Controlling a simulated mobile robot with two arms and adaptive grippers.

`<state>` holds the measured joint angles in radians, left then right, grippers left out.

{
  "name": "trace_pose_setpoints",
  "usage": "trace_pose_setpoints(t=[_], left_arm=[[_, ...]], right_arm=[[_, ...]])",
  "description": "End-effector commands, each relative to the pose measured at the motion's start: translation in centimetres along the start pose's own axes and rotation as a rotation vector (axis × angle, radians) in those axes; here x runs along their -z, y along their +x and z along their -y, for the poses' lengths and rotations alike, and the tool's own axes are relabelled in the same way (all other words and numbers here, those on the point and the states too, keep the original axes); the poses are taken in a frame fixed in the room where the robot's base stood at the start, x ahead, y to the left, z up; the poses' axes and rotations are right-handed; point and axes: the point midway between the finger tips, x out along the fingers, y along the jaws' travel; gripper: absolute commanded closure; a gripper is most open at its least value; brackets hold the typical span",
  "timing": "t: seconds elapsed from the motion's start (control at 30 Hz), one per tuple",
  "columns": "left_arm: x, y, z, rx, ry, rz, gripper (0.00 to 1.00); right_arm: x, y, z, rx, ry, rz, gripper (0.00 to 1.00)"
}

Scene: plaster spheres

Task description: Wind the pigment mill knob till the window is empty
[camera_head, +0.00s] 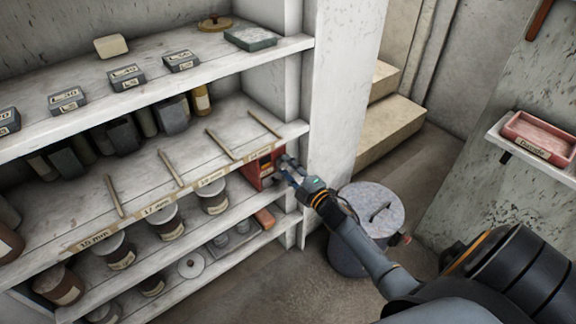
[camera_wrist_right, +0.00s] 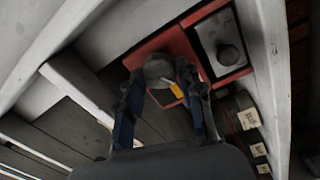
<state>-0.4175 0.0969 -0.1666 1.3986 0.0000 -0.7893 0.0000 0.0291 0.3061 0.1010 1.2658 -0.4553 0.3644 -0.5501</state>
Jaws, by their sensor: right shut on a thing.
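The pigment mill (camera_head: 259,171) is a small red box at the right end of the middle shelf, partly hidden behind my right gripper (camera_head: 286,170). In the right wrist view the mill's red frame (camera_wrist_right: 195,18) surrounds a grey panel with a round part. My right gripper (camera_wrist_right: 160,78) is shut on a round grey knob (camera_wrist_right: 158,68) at the mill's front, one finger on each side. A small yellow patch (camera_wrist_right: 178,90) shows beside the knob; I cannot tell whether it is the window's content. My left gripper is not in view.
A grey lidded bin (camera_head: 368,222) stands on the floor below my right arm. The shelves hold labelled jars (camera_head: 165,222) and small boxes (camera_head: 126,77). A white upright (camera_head: 340,90) borders the shelves, and a red tray (camera_head: 540,135) sits on a wall ledge.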

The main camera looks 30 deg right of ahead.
Motion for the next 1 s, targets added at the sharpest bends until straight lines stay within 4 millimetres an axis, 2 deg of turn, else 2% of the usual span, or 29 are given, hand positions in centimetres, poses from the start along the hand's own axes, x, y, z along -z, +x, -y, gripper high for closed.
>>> trace_pose_setpoints(t=[0.33, 0.87, 0.9, 1.0], left_arm=[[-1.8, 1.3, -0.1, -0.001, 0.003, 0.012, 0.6], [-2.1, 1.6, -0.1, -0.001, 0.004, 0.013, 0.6], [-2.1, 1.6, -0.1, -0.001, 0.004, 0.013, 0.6], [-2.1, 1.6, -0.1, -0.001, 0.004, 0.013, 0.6]], right_arm=[[-0.1, 0.0, -0.1, 0.001, 0.133, 0.008, 0.95], [-0.1, 0.0, 0.0, 0.002, 0.154, 0.009, 0.95], [-0.1, 0.0, 0.0, 0.002, 0.154, 0.009, 0.57], [-0.1, 0.0, 0.0, 0.002, 0.154, 0.008, 0.4]])
